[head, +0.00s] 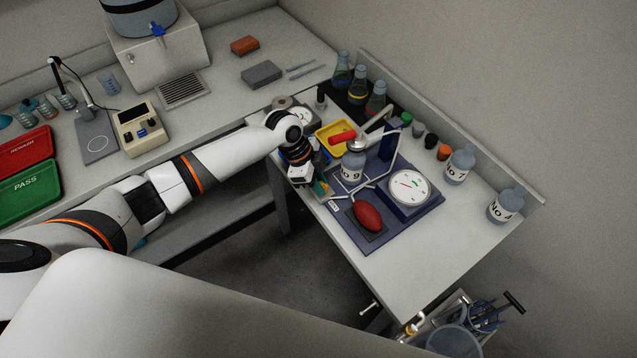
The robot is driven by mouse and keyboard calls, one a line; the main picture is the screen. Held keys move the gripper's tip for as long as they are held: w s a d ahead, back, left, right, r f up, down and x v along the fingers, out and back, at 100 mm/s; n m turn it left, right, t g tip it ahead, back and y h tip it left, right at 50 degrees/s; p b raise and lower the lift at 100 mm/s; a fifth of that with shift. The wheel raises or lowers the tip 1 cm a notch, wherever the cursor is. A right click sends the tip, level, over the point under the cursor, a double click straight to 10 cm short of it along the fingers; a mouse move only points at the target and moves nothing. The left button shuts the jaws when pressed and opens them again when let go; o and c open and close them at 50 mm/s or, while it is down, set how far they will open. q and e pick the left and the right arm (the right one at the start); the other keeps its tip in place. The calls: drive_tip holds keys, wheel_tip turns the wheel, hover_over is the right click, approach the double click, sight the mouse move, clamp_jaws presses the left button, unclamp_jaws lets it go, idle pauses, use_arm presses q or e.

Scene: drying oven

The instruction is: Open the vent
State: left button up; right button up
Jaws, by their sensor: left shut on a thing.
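A blue-based apparatus (425,207) stands on the right-hand bench. My left gripper (318,188) reaches down at the apparatus's left side, left of the No 9 bottle. It is shut on a small part there, mostly hidden by the gripper. Small teal and orange bits show at the fingertips. I cannot make out which part is the vent. My right gripper is not in view.
A yellow tray (334,138) and several flasks (376,97) stand behind the apparatus. Bottles (460,165) line the bench's back edge. The bench front (395,270) is clear. A trolley with a bucket (455,341) is below right. Red and green trays (30,187) lie left.

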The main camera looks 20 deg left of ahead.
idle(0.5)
use_arm(q)
drive_tip(key=o, duration=1)
drive_tip(key=b+v, duration=0.2)
drive_tip(key=v, duration=1)
